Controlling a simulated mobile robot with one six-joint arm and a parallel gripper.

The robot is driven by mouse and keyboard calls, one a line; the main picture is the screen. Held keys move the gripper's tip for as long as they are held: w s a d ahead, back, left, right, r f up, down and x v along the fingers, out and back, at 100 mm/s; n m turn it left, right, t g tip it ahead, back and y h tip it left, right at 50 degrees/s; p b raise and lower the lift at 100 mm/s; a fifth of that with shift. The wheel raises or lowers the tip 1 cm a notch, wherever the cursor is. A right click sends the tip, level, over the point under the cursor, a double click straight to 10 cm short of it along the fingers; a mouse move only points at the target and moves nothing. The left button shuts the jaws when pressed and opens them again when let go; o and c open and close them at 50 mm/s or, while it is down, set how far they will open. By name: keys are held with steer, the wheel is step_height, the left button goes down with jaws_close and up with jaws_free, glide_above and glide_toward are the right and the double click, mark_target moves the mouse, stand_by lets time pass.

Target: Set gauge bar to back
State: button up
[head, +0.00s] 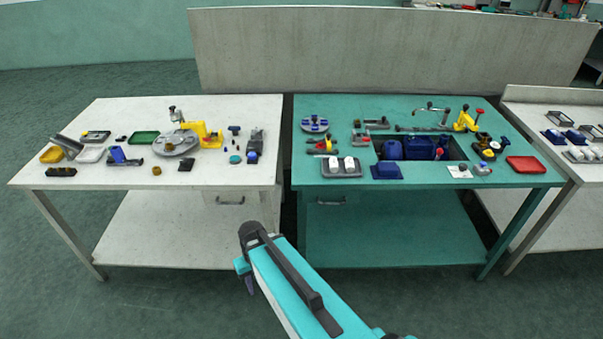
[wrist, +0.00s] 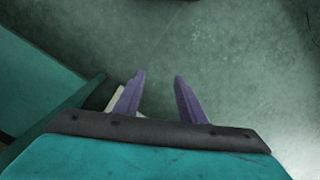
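I cannot tell for sure which thing is the gauge bar. A thin dark bar (head: 422,129) lies near the back of the teal table (head: 340,110), left of a yellow fixture (head: 465,121); it may be the one, but it is too small to be certain. My gripper (wrist: 159,77) shows in the wrist view with its two purple fingers apart and nothing between them, over bare floor. In the head view, the end of my arm and a purple finger (head: 250,286) are low in front of the tables, away from all the objects.
A white table (head: 250,112) at left holds a grey round plate (head: 176,146), a yellow press and several small parts. The teal table has a sunken bay with blue blocks (head: 392,150) and a red tray (head: 525,164). Another white table stands at right. A grey partition (head: 390,50) is behind.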

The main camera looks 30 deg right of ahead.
steer(key=s+f+g+b, duration=0.1)
steer(key=s+f+b, duration=0.4)
steer(key=f, duration=0.5)
steer(key=s+f+g+b, duration=0.1)
steer(key=s+f+b, duration=0.4)
steer(key=s+f, duration=0.4)
steer(key=s+f+g+h+b, duration=0.1)
steer(key=s+f+b, duration=0.5)
steer(key=f, duration=0.7)
steer(key=shift+s+a+g, duration=0.45)
steer(key=shift+s+g, duration=0.05)
steer(key=shift+s, duration=0.15)
steer(key=shift+f, duration=0.1)
steer(key=shift+c, duration=0.7)
steer(key=shift+a, duration=0.1)
